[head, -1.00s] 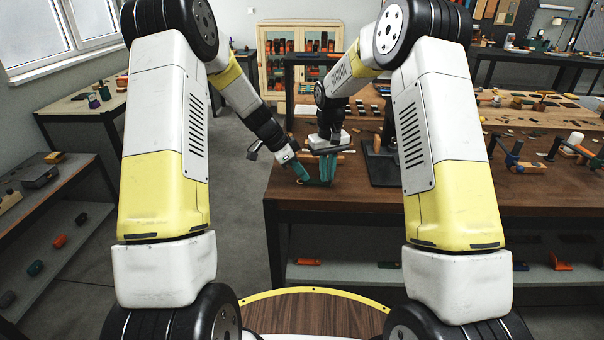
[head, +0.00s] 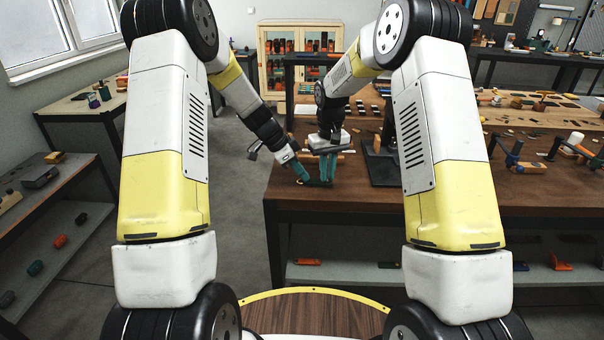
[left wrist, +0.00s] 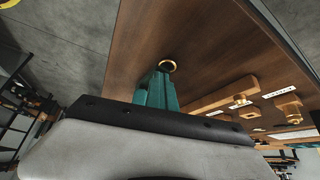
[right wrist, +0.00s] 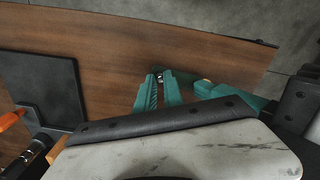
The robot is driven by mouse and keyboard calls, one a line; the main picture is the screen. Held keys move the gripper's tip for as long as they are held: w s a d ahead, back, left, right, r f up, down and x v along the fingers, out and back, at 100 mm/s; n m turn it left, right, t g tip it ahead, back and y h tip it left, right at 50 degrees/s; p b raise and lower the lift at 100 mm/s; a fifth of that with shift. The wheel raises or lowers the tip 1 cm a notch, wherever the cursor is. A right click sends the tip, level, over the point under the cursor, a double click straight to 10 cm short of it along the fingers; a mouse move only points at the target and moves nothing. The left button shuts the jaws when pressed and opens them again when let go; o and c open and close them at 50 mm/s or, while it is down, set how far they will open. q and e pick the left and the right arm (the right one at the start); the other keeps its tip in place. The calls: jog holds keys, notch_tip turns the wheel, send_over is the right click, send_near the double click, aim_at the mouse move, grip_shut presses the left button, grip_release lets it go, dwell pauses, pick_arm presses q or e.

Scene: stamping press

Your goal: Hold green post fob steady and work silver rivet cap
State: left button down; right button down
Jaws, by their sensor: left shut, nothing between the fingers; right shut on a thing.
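My left gripper (head: 304,178) is shut at the front left corner of the brown bench. In the left wrist view its teal fingers (left wrist: 157,88) lie together with a brass ring (left wrist: 168,66) just past their tips. My right gripper (head: 327,181) points down beside it. In the right wrist view its fingertips (right wrist: 159,76) are shut on a small silvery piece, which looks like the silver rivet cap (right wrist: 166,75). A dark strip, probably the green post fob (right wrist: 186,77), runs from there toward the left gripper. The fingers hide most of it.
A black press base (head: 383,168) stands on the bench (head: 350,202) just right of my right gripper. Wooden blocks with brass fittings (left wrist: 240,100) sit farther along the bench. The bench's front edge is close to both grippers.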

pick_arm(q)
jog(key=shift+s+a+f, duration=0.1)
jog(key=shift+s+f, duration=0.1)
jog(key=shift+f, duration=0.15)
pick_arm(e)
jog(key=shift+r, duration=0.35)
jog(key=shift+r, duration=1.9)
pick_arm(q)
jog(key=c, duration=1.7)
grip_release()
